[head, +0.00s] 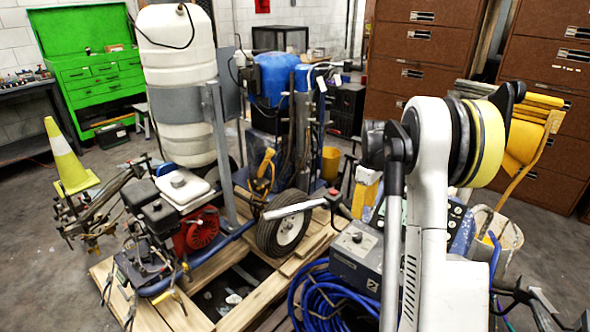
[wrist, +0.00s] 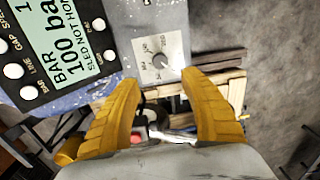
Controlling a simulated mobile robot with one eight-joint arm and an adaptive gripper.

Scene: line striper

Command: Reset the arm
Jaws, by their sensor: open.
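In the wrist view my gripper (wrist: 162,105) shows two yellow ridged fingers spread wide apart. Nothing is between the fingertips. Past them is a grey control box with a dial (wrist: 158,60), and a display panel (wrist: 62,38) with white buttons fills the upper left. I cannot tell whether a finger touches either one. In the head view my white arm (head: 430,180) rises at the right and bends at a joint with a yellow ring. In the head view I cannot make out my gripper's fingertips.
The line striper, with a white tank (head: 180,85), red engine (head: 201,230) and black wheel (head: 284,222), stands on a wooden pallet (head: 255,302). Blue hose (head: 325,300) coils near my arm. Brown cabinets (head: 425,45) stand behind. A green tool chest (head: 85,70) and a cone (head: 66,160) are left.

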